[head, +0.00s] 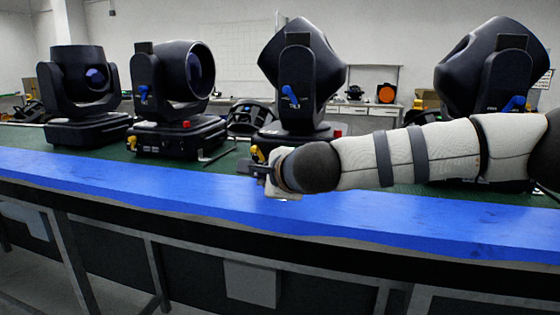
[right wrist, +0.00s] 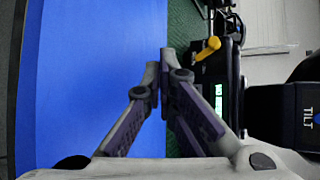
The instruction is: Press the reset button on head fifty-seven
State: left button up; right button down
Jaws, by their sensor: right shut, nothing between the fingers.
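Several black moving-head lights stand in a row on the bench. One (head: 80,90) is at far left, one (head: 175,85) is left of centre, one (head: 298,75) is centre right and one (head: 495,65) is at far right. I cannot read a number fifty-seven on any. Small red parts show on the left-of-centre base (head: 186,124) and the centre-right base (head: 338,133); I cannot tell a reset button. My right gripper (head: 262,170) is shut and empty over the bench edge before the centre-right light. In the wrist view its fingertips (right wrist: 160,68) point near a yellow lever (right wrist: 207,48).
The bench has a blue front strip (head: 130,180) and a green top (right wrist: 182,30). Blue levers (head: 290,95) stick out from the lights. The blue strip to the left is clear. A white cabinet (head: 365,118) stands behind.

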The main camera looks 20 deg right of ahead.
jog(key=shift+s, duration=0.15)
jog(key=w+d, duration=0.1)
jog(key=w+d+b, duration=0.1)
jog(key=w, duration=0.1)
jog(key=w+d, duration=0.1)
jog(key=w, duration=0.1)
jog(key=shift+d+f, duration=0.15)
jog(key=shift+f, duration=0.05)
jog(key=shift+w+d+r, duration=0.3)
jog(key=shift+w+d, duration=0.2)
jog(key=shift+w, duration=0.25)
pick_arm(q)
jog(key=shift+s+f, duration=0.55)
jog(key=shift+s, duration=0.1)
pick_arm(e)
jog(key=shift+w+d+f, duration=0.1)
jog(key=shift+w+d, duration=0.2)
jog(key=shift+w, duration=0.15)
pick_arm(q)
jog(key=shift+w+r, duration=0.1)
pick_arm(e)
jog(key=shift+w+d, duration=0.1)
jog(key=shift+w, duration=0.15)
pick_arm(q)
jog(key=shift+w+r, duration=0.1)
pick_arm(e)
jog(key=shift+w+d, duration=0.1)
jog(key=shift+d, duration=0.05)
